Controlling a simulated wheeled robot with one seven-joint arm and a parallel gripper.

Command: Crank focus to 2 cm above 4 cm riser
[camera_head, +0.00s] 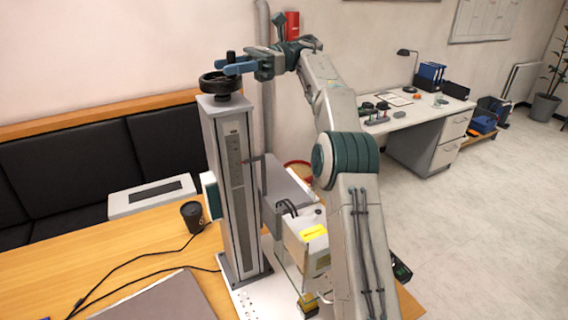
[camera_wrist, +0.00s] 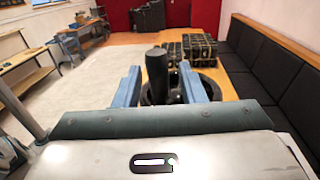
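The laser marker's tall grey column (camera_head: 232,180) stands on a white base plate. A black handwheel (camera_head: 216,84) with an upright knob sits on its top. My gripper (camera_head: 230,68) is at the handwheel from the right in the head view. In the wrist view, its two blue fingers (camera_wrist: 160,88) stand apart, with the dark knob (camera_wrist: 157,68) between them and a gap visible on the left. Contact on the right is unclear. The laser head (camera_head: 303,242) with a yellow label hangs beside the column. A small yellow-topped block (camera_head: 307,303), possibly the riser, is below it, partly hidden.
A black cup (camera_head: 192,216) and cables lie on the wooden table (camera_head: 140,262) left of the column. A black bench (camera_head: 70,180) runs along the wall. A desk (camera_head: 440,122) with a lamp stands behind on the right. Floor at right is clear.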

